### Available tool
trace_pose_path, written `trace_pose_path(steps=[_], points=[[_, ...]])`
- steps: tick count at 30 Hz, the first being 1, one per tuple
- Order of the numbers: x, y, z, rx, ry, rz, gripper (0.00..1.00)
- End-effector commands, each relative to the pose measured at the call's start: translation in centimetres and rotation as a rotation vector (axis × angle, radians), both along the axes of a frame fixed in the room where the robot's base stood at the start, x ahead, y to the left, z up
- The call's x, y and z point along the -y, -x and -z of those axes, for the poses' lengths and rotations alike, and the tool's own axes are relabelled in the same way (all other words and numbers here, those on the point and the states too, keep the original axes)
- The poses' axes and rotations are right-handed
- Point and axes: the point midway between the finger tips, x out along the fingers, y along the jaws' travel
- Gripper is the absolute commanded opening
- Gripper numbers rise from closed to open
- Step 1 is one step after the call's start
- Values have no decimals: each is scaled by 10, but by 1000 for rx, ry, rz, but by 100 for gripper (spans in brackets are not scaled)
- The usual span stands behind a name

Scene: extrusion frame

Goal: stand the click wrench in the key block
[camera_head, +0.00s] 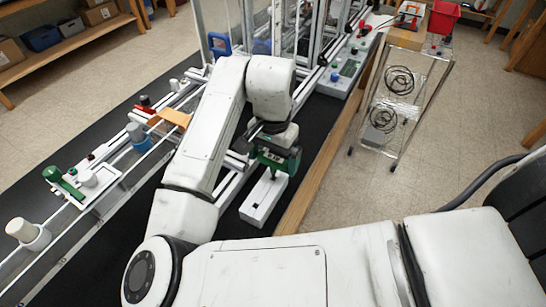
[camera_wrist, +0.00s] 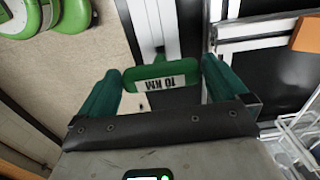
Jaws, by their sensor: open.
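The click wrench (camera_wrist: 160,77) has a green handle with a pale label in the wrist view. In the head view a green stem below my gripper (camera_head: 275,158), apparently the wrench (camera_head: 272,172), looks upright over the white key block (camera_head: 262,202). Its lower end seems to be in or on the block; I cannot tell how deep. My gripper (camera_wrist: 162,70) is open, with its teal fingers on either side of the handle, close to it. The fingers and wrist partly hide the handle in the head view.
The block stands on the black bench top near its wooden edge (camera_head: 298,207). Aluminium rails run along its left. A fixture with a green part (camera_head: 65,185) and a white cup (camera_head: 22,231) are at the far left. A wire cart (camera_head: 400,95) stands right.

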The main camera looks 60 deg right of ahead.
Motion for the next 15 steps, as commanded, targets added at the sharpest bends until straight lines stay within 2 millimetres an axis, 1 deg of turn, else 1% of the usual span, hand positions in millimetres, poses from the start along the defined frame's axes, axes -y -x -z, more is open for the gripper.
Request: trace_pose_path(steps=[5, 12, 15], points=[[1, 0, -25, 4, 3, 2, 100], [1, -1, -72, 5, 2, 3, 100], [0, -1, -87, 4, -1, 2, 100]])
